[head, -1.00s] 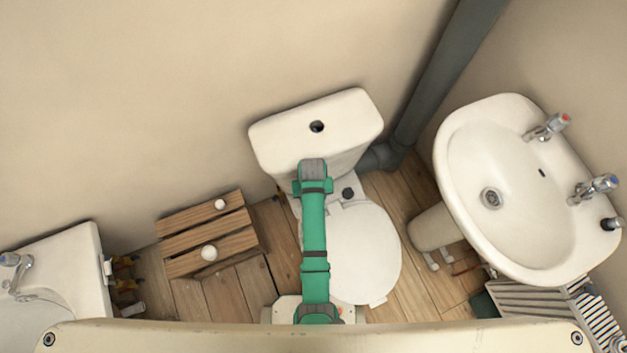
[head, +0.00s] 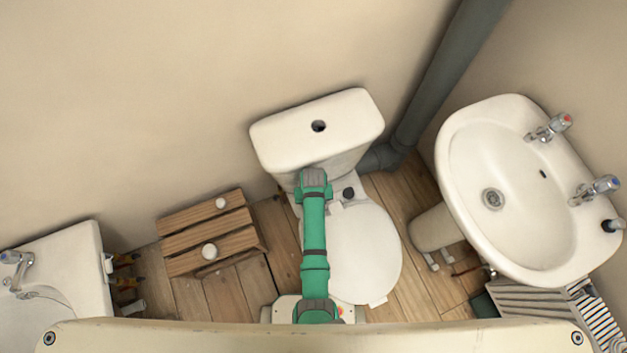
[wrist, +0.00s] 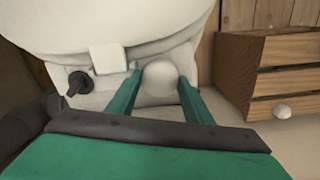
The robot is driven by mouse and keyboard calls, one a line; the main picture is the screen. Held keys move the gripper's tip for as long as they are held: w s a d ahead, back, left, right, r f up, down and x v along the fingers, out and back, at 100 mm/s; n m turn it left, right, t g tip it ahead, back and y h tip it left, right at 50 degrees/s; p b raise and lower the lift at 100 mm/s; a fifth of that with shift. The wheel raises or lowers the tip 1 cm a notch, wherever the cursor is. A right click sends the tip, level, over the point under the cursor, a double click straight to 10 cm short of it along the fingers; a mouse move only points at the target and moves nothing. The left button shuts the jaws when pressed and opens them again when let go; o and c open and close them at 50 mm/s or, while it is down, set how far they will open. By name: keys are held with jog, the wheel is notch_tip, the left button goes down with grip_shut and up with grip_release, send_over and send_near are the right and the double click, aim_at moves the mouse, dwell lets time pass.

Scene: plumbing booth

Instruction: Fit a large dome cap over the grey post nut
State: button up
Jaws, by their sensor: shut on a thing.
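My gripper (wrist: 159,77) has its two green fingers shut on a white dome cap (wrist: 161,74) in the wrist view. The cap is over the pale rear ledge of the toilet, behind the seat. A dark post nut (wrist: 76,84) stands on the same ledge to the left of the gripper, apart from it. In the head view this dark nut (head: 348,193) shows just right of my arm. I cannot tell whether a grey post nut lies under the held cap. In the head view my arm hides the gripper and cap.
A wooden slatted crate (head: 180,241) left of the toilet carries two white domes, a rear one (head: 220,203) and a front one (head: 209,251). The cistern (head: 290,130) stands close behind my gripper. The basin (head: 525,215) is at the right.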

jog(key=shift+f, duration=0.3)
dwell(0.4)
jog(key=shift+f, duration=0.15)
jog(key=shift+c, duration=0.9)
jog(key=o, duration=1.3)
jog(key=shift+s, duration=0.1)
jog(key=shift+d, duration=0.1)
jog(key=shift+d, duration=0.1)
notch_tip(320, 180, up, 11)
